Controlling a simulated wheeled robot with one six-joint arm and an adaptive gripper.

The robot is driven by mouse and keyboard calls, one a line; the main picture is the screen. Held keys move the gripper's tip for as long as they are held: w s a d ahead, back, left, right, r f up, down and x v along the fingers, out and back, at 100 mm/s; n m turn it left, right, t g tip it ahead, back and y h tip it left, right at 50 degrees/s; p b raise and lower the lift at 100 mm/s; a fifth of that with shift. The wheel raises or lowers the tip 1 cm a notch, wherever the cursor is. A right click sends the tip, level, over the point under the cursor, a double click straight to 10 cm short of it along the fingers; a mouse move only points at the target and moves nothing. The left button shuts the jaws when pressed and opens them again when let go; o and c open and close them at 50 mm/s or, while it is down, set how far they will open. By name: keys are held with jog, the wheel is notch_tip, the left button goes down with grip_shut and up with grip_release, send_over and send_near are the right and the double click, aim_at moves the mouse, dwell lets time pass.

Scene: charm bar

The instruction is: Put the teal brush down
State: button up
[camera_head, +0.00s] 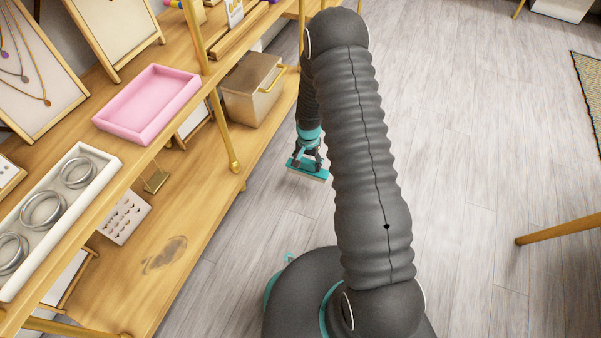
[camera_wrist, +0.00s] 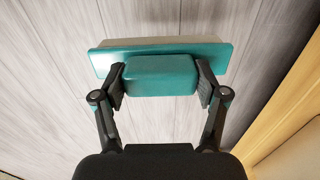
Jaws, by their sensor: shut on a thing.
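The teal brush (camera_wrist: 160,74) is held between the two fingers of my gripper (camera_wrist: 161,85) in the wrist view, with its wide flat base across the top and its block-like grip between the fingertips. In the head view the brush (camera_head: 308,173) hangs below my gripper (camera_head: 306,158), over the grey wooden floor to the right of the shelf unit. The gripper is shut on the brush. Pale bristles show along its far edge in the wrist view. My own arm covers part of the view beside it.
A wooden shelf unit (camera_head: 190,215) fills the left, with a dark smudge (camera_head: 165,254) on its lower board. A pink tray (camera_head: 148,103), a white tray of bangles (camera_head: 60,185) and a beige bin (camera_head: 252,88) stand on it. The lower board has bare room around the smudge.

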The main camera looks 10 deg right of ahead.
aim_at(300, 171)
jog(key=shift+w+a+f, duration=0.15)
jog(key=shift+a+f, duration=0.25)
jog(key=shift+a, duration=0.2)
jog(key=shift+w+a+f, duration=0.15)
jog(key=shift+a+f, duration=0.2)
jog(key=shift+a, duration=0.25)
jog(key=shift+f+b, duration=0.4)
jog(key=shift+f, duration=1.55)
jog(key=shift+f, duration=0.2)
jog(key=o, duration=1)
jog(key=shift+r, duration=0.1)
